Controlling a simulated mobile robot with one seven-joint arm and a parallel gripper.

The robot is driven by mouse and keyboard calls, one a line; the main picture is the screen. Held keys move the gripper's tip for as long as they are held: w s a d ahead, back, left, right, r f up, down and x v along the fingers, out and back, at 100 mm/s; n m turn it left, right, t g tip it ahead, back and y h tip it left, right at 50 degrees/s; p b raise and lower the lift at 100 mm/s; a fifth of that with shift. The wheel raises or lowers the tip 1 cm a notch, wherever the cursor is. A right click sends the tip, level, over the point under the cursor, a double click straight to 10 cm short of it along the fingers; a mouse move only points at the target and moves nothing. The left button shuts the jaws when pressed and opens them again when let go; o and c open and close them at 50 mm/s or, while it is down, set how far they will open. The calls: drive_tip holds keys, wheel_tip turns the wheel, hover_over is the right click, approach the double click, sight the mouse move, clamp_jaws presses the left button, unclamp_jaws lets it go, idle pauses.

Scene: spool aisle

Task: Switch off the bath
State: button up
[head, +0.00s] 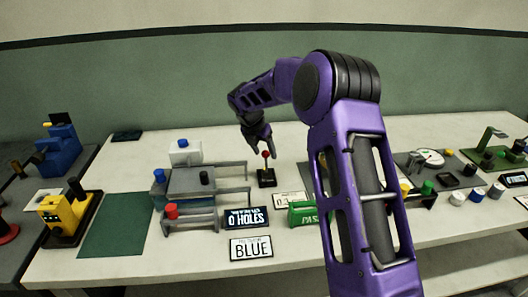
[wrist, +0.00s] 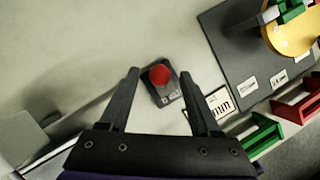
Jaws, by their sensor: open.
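A small switch with a red ball knob on a short stem and a dark base (head: 266,178) stands on the pale bench, just right of the grey block station. My gripper (head: 259,147) is open and empty close to the knob. In the wrist view the red knob (wrist: 160,74) shows between the two spread fingertips (wrist: 160,76), nearer the camera than its labelled base. Whether the fingers are level with the knob I cannot tell. No finger visibly touches it. Nothing in view is clearly readable as a bath.
A grey station (head: 190,184) with coloured knobs and rails stands left of the switch. Bench behind the switch is clear.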

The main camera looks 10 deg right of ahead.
drive_tip(key=shift+c, duration=0.3)
clamp_jaws()
idle(1.2)
